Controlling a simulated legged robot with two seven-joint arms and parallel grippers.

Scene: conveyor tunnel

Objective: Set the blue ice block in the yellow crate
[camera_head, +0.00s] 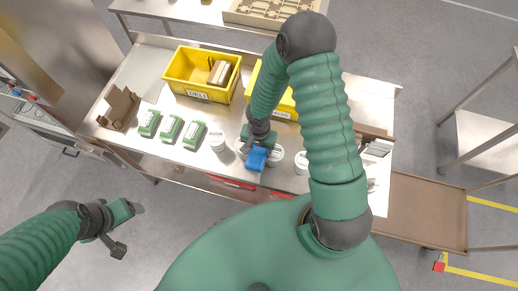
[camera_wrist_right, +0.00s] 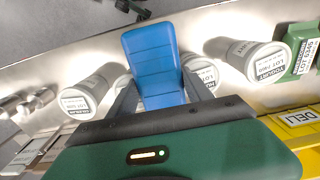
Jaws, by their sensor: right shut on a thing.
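The blue ice block (camera_head: 256,159) is between the fingers of my right gripper (camera_head: 259,147), over the front part of the steel table among white tubs. In the right wrist view the blue block (camera_wrist_right: 152,58) stands out between the two dark fingers, which are shut on it. One yellow crate (camera_head: 197,95), labelled DELI, stands at the back of the table and holds some boxes. A second yellow crate (camera_head: 287,108) is to its right, partly hidden by my right arm. My left gripper (camera_head: 122,230) is at the lower left, away from the table, open and empty.
Several white tubs (camera_head: 218,142) stand near the front edge, close around the block. Several green-and-white packs (camera_head: 171,128) and a brown cardboard box (camera_head: 119,107) are on the left.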

